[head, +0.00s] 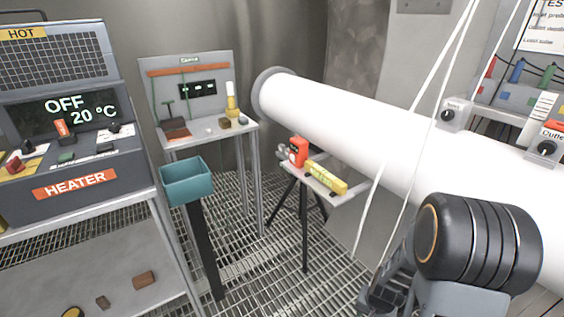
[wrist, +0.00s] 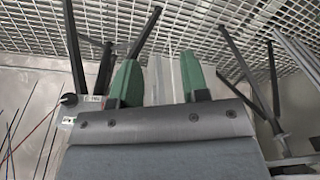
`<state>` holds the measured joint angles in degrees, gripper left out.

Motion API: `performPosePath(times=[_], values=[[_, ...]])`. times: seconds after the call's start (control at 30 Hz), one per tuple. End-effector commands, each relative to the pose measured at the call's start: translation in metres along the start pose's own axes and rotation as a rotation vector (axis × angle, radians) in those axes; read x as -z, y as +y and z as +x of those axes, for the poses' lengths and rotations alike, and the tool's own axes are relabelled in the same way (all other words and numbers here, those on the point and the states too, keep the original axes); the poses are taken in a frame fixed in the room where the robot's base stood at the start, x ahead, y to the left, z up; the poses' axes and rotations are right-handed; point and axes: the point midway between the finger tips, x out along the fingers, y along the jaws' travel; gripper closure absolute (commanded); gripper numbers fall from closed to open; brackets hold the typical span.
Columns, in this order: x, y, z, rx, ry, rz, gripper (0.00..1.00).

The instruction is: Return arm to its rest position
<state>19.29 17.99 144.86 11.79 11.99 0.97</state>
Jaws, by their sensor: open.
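My gripper (wrist: 160,78) shows in the wrist view with its two green fingers apart and nothing held between them. Grating and dark stand legs lie beyond the fingers. In the head view my arm is at the lower right, with its black joint in front of the white pipe (head: 345,118). A dark part of the arm's end shows low in that view, but its fingers cannot be made out there.
A heater (head: 75,185) reading OFF, 20 °C stands on the left. A teal bin (head: 187,182) stands on a post. A small tripod table (head: 335,197) holds red and yellow items. White cables (head: 408,120) hang close to my arm. Grating floor (head: 250,275) is open in the middle.

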Motion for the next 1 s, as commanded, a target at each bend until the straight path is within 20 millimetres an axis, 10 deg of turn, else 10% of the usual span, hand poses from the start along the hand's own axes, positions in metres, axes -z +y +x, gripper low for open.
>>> performPosePath(times=[0.03, 0.2, 0.5, 0.73, 1.0], values=[[-0.001, -0.014, -0.048, 0.013, -0.027, -0.076, 0.58], [-0.021, -0.039, -0.158, 0.001, -0.096, -0.292, 0.58], [-0.035, -0.065, -0.293, 0.010, 0.092, -0.499, 0.58], [-0.040, -0.081, -0.335, 0.052, 0.205, -0.552, 0.58], [-0.040, -0.081, -0.336, 0.053, 0.207, -0.553, 0.58]])
